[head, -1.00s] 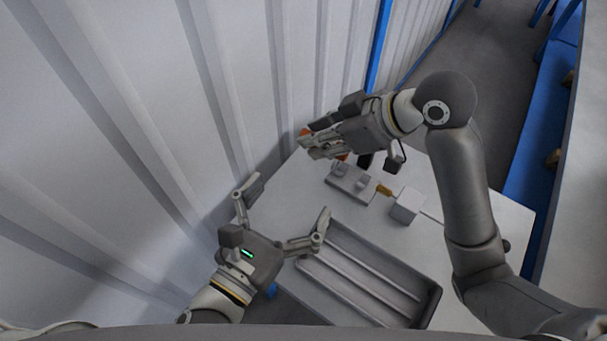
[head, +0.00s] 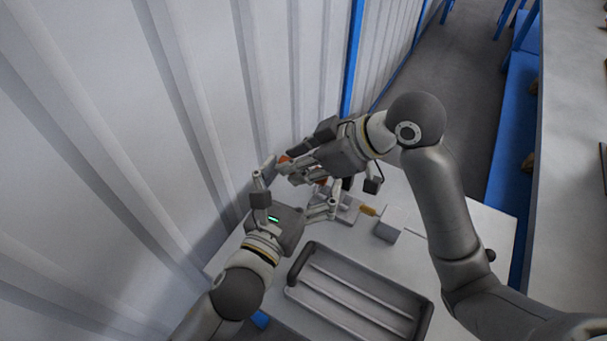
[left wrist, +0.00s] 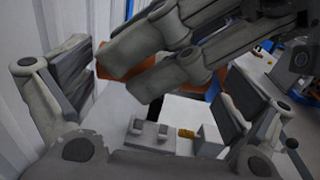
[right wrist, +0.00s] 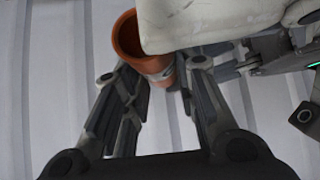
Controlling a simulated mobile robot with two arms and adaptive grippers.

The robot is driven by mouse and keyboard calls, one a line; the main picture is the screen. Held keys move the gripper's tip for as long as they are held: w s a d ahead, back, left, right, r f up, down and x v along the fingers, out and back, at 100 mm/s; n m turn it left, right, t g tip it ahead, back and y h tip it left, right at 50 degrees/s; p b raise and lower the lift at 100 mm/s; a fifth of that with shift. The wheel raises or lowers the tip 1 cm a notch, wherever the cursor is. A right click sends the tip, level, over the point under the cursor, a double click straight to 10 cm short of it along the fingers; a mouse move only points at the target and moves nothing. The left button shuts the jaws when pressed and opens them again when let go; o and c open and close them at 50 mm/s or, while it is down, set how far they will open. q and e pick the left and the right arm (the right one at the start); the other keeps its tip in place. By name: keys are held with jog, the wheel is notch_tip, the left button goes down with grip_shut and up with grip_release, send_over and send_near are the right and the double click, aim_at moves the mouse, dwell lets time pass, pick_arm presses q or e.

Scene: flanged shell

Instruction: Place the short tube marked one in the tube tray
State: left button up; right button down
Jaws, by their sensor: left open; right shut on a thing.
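An orange tube (right wrist: 129,38) with an open end and a pale patch low on its side is in my right gripper (right wrist: 160,72); no mark is readable. In the head view, my right gripper (head: 286,170) holds the tube near the corrugated wall, over the table's far left end. My left gripper (head: 297,191) is open, its fingers spread close to the tube. In the left wrist view the tube (left wrist: 203,88) shows behind my right fingers, between my left fingers. One left finger covers part of it in the right wrist view. The grey tray (head: 425,322) has long ridges and appears empty.
A grey block with small raised parts (head: 348,212), a yellow piece (head: 368,210) and a pale box (head: 388,230) stand on the table (head: 478,245) behind the tray. The corrugated wall (head: 190,90) is close on the left. The table's right side is clear.

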pick_arm(q)
jog(key=c, duration=1.1)
pick_arm(e)
jog(key=c, duration=1.1)
grip_release()
jog(key=shift+a, duration=0.1)
pick_arm(q)
jog(key=shift+d, duration=0.1)
